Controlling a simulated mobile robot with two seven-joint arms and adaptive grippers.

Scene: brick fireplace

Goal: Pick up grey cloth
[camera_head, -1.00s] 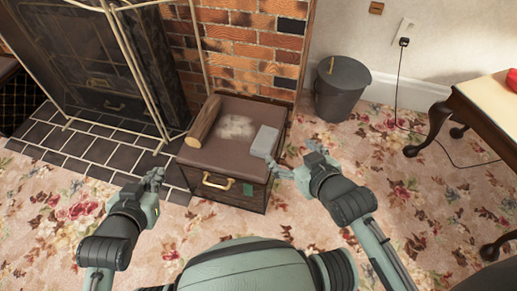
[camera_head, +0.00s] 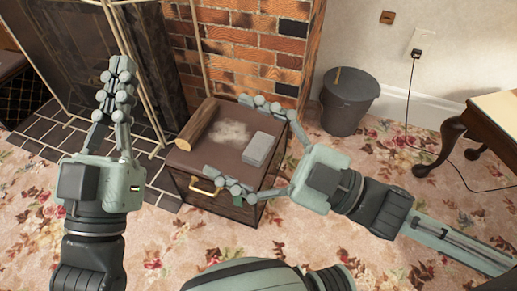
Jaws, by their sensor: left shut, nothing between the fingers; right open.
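The grey cloth (camera_head: 258,149) looks like a small folded grey block. It lies on the right part of the brown-topped box (camera_head: 215,166). My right gripper (camera_head: 226,135) is open, with one finger reaching over the far side of the box top and the other along its near edge. The cloth lies between the spread fingers, apparently not gripped; I cannot tell whether either finger touches it. My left gripper (camera_head: 115,72) is shut and empty, pointing up the picture in front of the fireplace, left of the box.
A log (camera_head: 198,124) lies on the box's left side, beside a pale dusty patch (camera_head: 229,131). A fire screen (camera_head: 140,75) stands behind my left gripper. A dark bucket (camera_head: 347,103) and a wooden table (camera_head: 492,112) stand right. Flowered carpet (camera_head: 170,243) is open in front.

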